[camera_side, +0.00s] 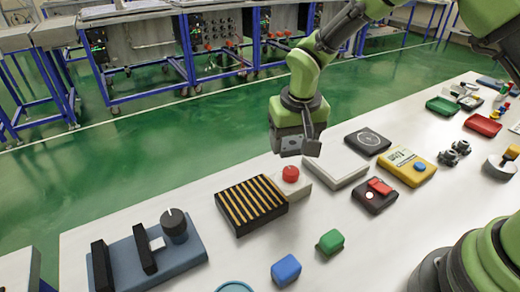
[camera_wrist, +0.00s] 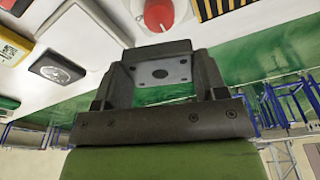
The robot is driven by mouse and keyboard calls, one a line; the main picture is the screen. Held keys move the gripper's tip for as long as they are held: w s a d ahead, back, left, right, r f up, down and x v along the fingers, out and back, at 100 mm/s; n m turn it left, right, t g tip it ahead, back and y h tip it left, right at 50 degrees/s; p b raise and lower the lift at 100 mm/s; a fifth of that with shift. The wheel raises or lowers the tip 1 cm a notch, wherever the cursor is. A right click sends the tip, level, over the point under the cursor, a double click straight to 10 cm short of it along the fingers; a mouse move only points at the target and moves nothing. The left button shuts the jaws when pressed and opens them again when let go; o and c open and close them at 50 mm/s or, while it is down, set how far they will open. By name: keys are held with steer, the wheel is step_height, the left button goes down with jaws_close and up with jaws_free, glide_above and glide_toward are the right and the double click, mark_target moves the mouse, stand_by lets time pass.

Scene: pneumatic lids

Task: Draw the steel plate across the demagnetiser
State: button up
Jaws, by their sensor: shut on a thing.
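My gripper (camera_side: 303,146) is shut on the steel plate (camera_side: 290,142), a small grey plate with dark holes. The plate also shows between the fingers in the wrist view (camera_wrist: 160,71). It is held up in the air, clear of the bench. The black block with yellow stripes (camera_side: 250,204), which looks like the demagnetiser, lies on the bench below and left of my gripper in the side view. A white box with a red button (camera_side: 290,175) stands against its right end. Part of the striped block shows at the top of the wrist view (camera_wrist: 222,8).
A shallow white tray (camera_side: 337,181) lies right of the button box. A blue-grey fixture (camera_side: 190,255) stands at left. Blue (camera_side: 286,270) and green (camera_side: 331,241) blocks lie in front. A dark switch box (camera_side: 374,203) and yellow case (camera_side: 408,166) are at right.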

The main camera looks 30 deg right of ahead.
steer(key=shift+s+d+f+m, duration=0.2)
steer(key=shift+d+f+m, duration=0.2)
steer(key=shift+d+f, duration=0.75)
steer(key=shift+s+d+f+m, duration=0.15)
steer(key=shift+d+f+m, duration=0.25)
steer(key=shift+d+f, duration=0.75)
steer(key=shift+s+d+f+m, duration=0.2)
steer(key=shift+d+f+m, duration=0.2)
steer(key=shift+d+f, duration=0.75)
steer(key=shift+d, duration=7.15)
steer(key=shift+d+r, duration=0.75)
steer(key=shift+r, duration=2.3)
